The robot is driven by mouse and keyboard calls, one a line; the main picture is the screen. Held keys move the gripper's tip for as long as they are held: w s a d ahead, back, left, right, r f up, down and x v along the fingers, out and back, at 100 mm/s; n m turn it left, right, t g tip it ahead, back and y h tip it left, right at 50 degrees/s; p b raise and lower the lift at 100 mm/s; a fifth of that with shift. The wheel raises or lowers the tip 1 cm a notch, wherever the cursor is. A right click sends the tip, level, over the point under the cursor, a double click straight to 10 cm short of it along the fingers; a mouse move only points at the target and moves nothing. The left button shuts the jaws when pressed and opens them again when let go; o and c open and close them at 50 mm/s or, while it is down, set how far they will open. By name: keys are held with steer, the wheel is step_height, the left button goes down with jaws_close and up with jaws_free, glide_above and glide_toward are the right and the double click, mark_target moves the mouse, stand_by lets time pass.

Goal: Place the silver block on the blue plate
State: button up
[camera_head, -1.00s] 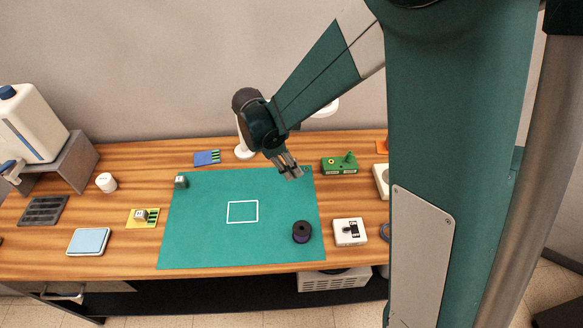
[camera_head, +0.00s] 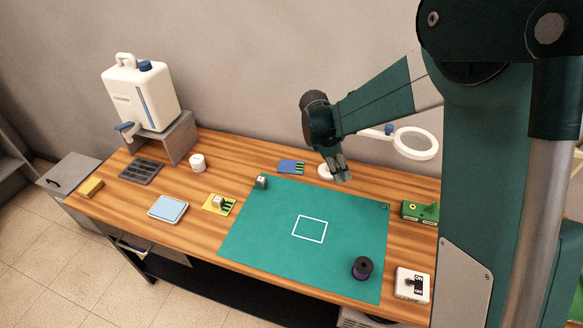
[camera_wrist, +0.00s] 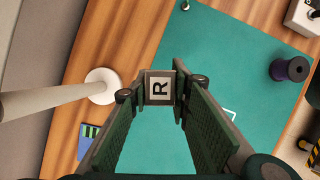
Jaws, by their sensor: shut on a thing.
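My gripper (camera_head: 341,176) is above the back edge of the green mat, just right of the lamp's base. In the wrist view its fingers are shut on a small silver-grey block (camera_wrist: 160,88) whose pale face bears a black R. The block is not clear in the head view. The blue plate (camera_head: 286,167), with green stripes at its right, lies bare on the wood behind the mat, left of my gripper. It also shows in part at the lower left of the wrist view (camera_wrist: 84,131).
Another grey block (camera_head: 262,182) stands at the mat's back left corner, and one sits on the yellow plate (camera_head: 208,206). A white magnifier lamp (camera_head: 416,143) stands close behind my gripper. A dark spool (camera_head: 362,268) is at the mat's front right. The mat's middle (camera_head: 300,255) is clear.

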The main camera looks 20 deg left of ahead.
steer(key=w+a+n, duration=0.2)
steer(key=w+a, duration=0.3)
steer(key=a, duration=0.6)
steer(key=w+a+n+t+y, duration=0.1)
steer(key=w+a+n, duration=0.2)
steer(key=a, duration=0.8)
steer(key=shift+w+r+t, duration=0.2)
steer(key=shift+w+t, duration=0.1)
steer(key=shift+w, duration=0.8)
glide_above(295, 165)
steer(key=s+a, duration=0.1)
steer(key=shift+s+a+f, duration=0.1)
steer(key=shift+f, duration=1.5)
steer(key=shift+s+a+f, duration=0.1)
steer(key=shift+f, duration=1.45)
steer(key=shift+f, duration=1.85)
steer(key=shift+f, duration=0.1)
steer(key=o, duration=0.6)
steer(key=shift+f+b, duration=0.1)
steer(key=shift+b, duration=0.2)
steer(key=o, duration=0.4)
